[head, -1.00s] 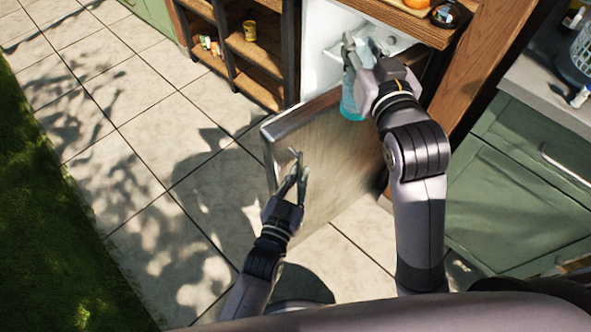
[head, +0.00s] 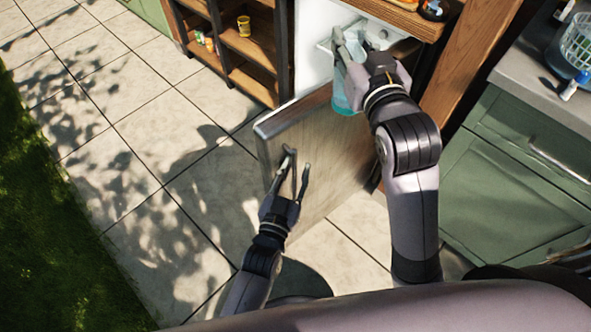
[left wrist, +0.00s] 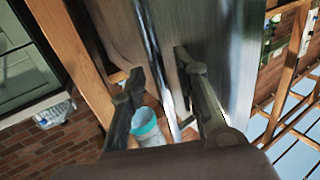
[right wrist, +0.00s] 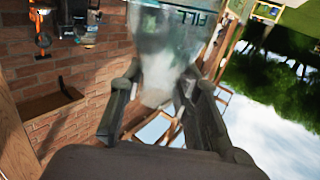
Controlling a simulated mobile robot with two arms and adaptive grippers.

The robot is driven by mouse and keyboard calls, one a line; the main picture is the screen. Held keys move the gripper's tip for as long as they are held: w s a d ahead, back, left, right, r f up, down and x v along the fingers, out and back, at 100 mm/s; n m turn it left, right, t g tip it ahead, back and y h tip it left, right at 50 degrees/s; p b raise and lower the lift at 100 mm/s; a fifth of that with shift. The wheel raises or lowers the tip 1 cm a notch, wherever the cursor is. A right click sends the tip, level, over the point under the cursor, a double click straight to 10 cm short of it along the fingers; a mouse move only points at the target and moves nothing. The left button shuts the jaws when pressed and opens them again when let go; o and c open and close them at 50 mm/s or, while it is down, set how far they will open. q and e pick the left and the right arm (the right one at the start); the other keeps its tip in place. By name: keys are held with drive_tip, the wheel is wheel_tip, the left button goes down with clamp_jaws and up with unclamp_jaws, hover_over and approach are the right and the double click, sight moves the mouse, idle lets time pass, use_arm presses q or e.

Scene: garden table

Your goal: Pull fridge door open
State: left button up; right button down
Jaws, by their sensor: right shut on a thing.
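The fridge door (head: 330,155) stands open, swung out toward me, with its brushed face up in the head view. Behind it the white fridge interior (head: 312,28) shows in part. My left gripper (head: 295,165) is at the door's left side, its fingers apart. In the left wrist view its fingers (left wrist: 165,80) lie on both sides of a narrow bright edge; I cannot tell whether they touch it. My right gripper (head: 348,48) is shut on a clear teal bottle (head: 347,97), held over the door's top edge. The bottle fills the top of the right wrist view (right wrist: 160,45).
A dark wooden shelf unit (head: 243,50) stands left of the fridge. A green cabinet (head: 510,180) with a grey counter (head: 535,85) is at the right. The tiled floor (head: 130,150) to the left is clear.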

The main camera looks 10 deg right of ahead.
use_arm(q)
drive_tip(key=shift+s+a, duration=0.1)
drive_tip(key=v, duration=1.1)
drive_tip(key=shift+s+a, duration=0.2)
drive_tip(key=shift+s, duration=0.15)
drive_tip(key=shift+f, duration=0.15)
